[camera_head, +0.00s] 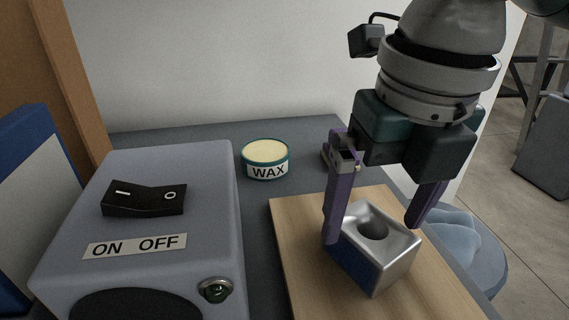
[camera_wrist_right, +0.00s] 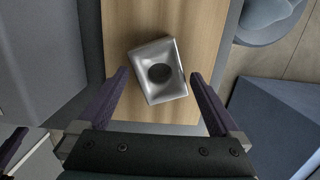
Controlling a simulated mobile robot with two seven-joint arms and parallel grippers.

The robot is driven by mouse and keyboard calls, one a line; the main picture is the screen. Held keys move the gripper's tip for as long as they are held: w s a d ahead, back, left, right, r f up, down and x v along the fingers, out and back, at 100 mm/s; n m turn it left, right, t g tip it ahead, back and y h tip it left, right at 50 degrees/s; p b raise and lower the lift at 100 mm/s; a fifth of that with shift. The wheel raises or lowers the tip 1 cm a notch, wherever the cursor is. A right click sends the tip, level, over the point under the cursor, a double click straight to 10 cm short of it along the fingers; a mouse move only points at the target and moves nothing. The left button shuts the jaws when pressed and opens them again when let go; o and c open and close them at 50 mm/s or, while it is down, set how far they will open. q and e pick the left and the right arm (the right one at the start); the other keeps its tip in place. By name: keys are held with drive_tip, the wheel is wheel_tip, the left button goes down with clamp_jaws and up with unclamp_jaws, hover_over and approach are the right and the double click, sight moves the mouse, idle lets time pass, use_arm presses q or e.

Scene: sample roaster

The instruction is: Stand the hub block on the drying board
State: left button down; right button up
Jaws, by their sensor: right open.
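The hub block (camera_head: 377,250) is a silvery metal block with a round hole in its top and a blue side face. It stands on the wooden drying board (camera_head: 294,256), hole facing up. In the right wrist view the block (camera_wrist_right: 157,72) sits turned a little on the board (camera_wrist_right: 203,28), ahead of the fingertips. My right gripper (camera_head: 372,232) is open above the board, its purple fingers on either side of the block; whether they touch it is hard to tell. The right gripper also shows in the wrist view (camera_wrist_right: 158,75).
A grey roaster box (camera_head: 150,220) with an ON/OFF rocker switch (camera_head: 144,198) and a green button stands left of the board. A wax tin (camera_head: 265,160) sits behind, on the dark counter (camera_head: 215,135). A blue-grey rounded seat (camera_head: 468,250) lies beyond the right edge.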

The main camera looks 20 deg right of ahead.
wheel_tip(320, 180, up, 9)
drive_tip(key=s+p, duration=0.1)
drive_tip(key=p, duration=0.1)
drive_tip(key=shift+a+r, duration=0.15)
drive_tip(key=shift+r, duration=0.05)
drive_tip(key=s+a+r+m+t+y+p, duration=0.2)
drive_tip(key=s+a+m+y+p, duration=0.15)
drive_tip(key=a+m+p, duration=0.9)
drive_tip(key=s+d+m+h+p, duration=0.1)
drive_tip(key=s+d+m+p, duration=0.1)
drive_tip(key=s+d+m, duration=0.5)
drive_tip(key=s+d+m+h+p, duration=0.15)
drive_tip(key=d+m, duration=0.35)
drive_tip(key=m, duration=0.7)
wheel_tip(320, 180, up, 37)
drive_tip(key=w+p, duration=0.1)
drive_tip(key=p, duration=3.6)
